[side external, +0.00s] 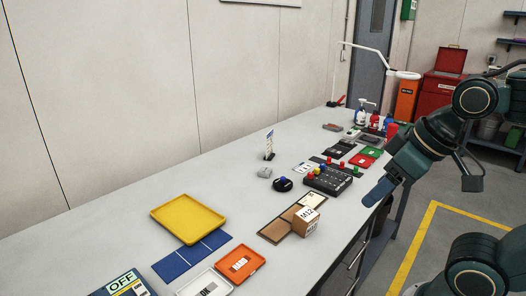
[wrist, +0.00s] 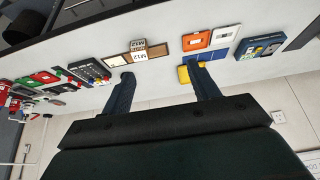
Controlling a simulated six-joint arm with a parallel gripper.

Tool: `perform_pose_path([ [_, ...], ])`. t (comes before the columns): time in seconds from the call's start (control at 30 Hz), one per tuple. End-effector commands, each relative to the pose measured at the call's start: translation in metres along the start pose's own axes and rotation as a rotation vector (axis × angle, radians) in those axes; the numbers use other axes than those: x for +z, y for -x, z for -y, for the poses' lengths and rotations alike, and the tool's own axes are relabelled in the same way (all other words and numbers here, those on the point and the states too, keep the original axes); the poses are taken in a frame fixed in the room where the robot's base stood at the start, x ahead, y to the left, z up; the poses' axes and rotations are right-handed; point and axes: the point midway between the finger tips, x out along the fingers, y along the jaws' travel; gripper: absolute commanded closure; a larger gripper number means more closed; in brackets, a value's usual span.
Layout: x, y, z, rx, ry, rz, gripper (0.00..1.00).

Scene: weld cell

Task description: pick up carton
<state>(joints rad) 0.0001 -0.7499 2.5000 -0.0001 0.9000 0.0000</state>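The carton (side external: 307,221) is a small brown cardboard box with white M12 labels. It stands on a brown mat with square fields (side external: 275,231) near the front edge of the bench. The carton also shows in the wrist view (wrist: 139,50), just beyond the left fingertip and to its upper right. My gripper (side external: 371,200) is in the air to the right of the carton in the side view, apart from it. In the wrist view my gripper (wrist: 160,72) has its two dark blue fingers spread wide with nothing between them.
A black button box (side external: 328,180) with coloured knobs stands behind the carton. An orange tray (side external: 240,264), a white tray (side external: 205,284), a blue mat (side external: 190,256) and a yellow tray (side external: 188,218) lie to the left. Bare bench lies toward the wall.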

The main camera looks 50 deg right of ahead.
Motion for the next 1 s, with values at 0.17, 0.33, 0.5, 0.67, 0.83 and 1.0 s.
perform_pose_path([
  [0.17, 0.000, 0.000, 0.000, 0.000, 0.000, 0.000, 0.29],
  [0.33, 0.000, 0.000, 0.000, 0.000, 0.002, 0.000, 0.29],
  [0.5, -0.005, -0.002, -0.001, 0.003, 0.042, 0.012, 0.29],
  [0.67, -0.018, -0.010, -0.005, 0.007, 0.152, 0.043, 0.29],
  [0.83, -0.038, -0.024, -0.012, 0.004, 0.341, 0.092, 0.29],
  [1.0, -0.059, -0.045, -0.022, -0.014, 0.555, 0.146, 0.29],
])
